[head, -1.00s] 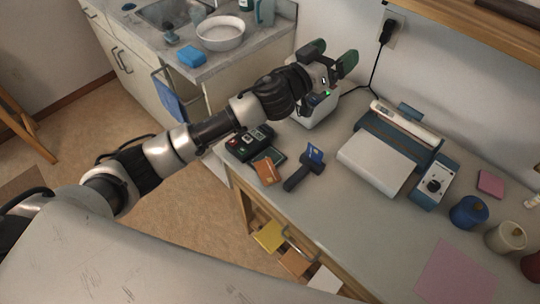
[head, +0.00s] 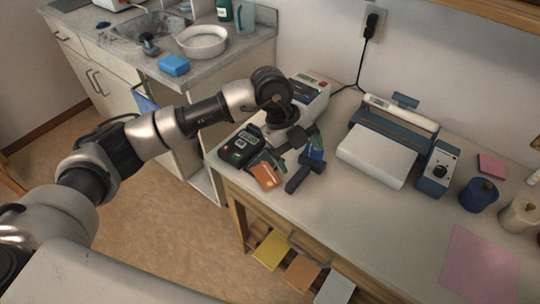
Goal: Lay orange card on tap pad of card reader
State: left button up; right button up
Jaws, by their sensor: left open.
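The orange card (head: 265,176) lies near the table's front-left edge, just right of a black card reader (head: 242,149) with a small screen and keys. The reader's tap pad cannot be told apart clearly. My right gripper is not in view.
A blue and white machine (head: 377,154) fills the middle of the table, with spools (head: 478,196) and pink sheets (head: 480,263) to the right. The front middle is clear.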

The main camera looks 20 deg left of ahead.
aim_at(270, 181)
pick_arm(q)
jog(key=a+f+y, duration=0.1)
jog(key=a+y, duration=0.3)
jog(key=a, duration=0.2)
jog(key=shift+w+a+f+t+y+b, duration=0.3)
jog(key=shift+a+y+b, duration=0.05)
jog(key=shift+y+b, duration=0.1)
notch_tip(270, 181, down, 11)
jog(key=shift+r+p, duration=0.1)
jog(key=shift+p, duration=0.25)
jog(key=shift+c, duration=0.3)
jog(key=c, duration=0.9)
